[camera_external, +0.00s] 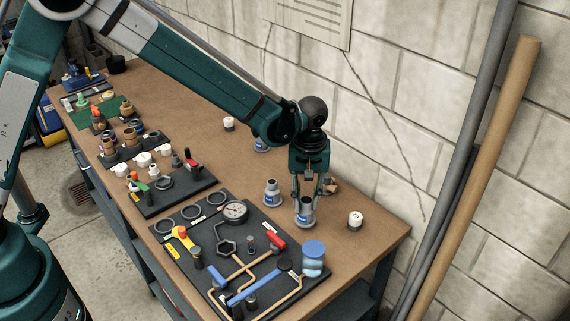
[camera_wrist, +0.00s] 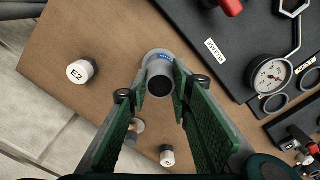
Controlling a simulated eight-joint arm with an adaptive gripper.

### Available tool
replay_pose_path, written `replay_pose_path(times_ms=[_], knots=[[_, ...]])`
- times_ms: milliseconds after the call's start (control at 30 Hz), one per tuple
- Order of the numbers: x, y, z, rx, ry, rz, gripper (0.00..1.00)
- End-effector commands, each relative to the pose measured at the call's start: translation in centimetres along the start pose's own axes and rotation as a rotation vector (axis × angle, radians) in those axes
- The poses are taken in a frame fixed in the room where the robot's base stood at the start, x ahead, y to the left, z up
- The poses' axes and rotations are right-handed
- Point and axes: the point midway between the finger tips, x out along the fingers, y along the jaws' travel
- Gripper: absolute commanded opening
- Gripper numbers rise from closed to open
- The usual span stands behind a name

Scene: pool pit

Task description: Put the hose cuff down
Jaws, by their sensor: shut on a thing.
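The hose cuff (camera_external: 305,216) is a grey, round, hollow piece with a blue label. My gripper (camera_external: 308,190) points down and is shut on it, near the right edge of the black tool board. In the wrist view the hose cuff (camera_wrist: 159,66) sits upright between the tips of my green-padded gripper (camera_wrist: 161,92), its dark opening facing the camera. I cannot tell whether its base touches the brown bench top (camera_external: 375,238). A similar grey cuff (camera_external: 272,189) stands just left of it, and another (camera_external: 261,145) stands further back, partly behind my arm.
A black board (camera_external: 176,251) with a gauge (camera_external: 235,211), bent pipes and a blue jar (camera_external: 313,257) lies close by. White-topped cap (camera_external: 355,219) stands to the right; a brown fitting (camera_external: 332,187) is behind my gripper. Bare bench lies around the cap. A block wall (camera_external: 420,150) borders the back.

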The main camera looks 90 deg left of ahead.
Motion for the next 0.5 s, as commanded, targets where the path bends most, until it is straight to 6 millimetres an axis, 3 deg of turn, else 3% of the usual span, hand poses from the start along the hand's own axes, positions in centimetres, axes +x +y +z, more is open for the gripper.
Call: replay_pose_path(times_ms=[300,500], knots=[[2.9,0.0,0.0,0.000,0.000,0.000,0.02],[3.1,0.0,0.0,0.000,0.000,0.000,0.02]])
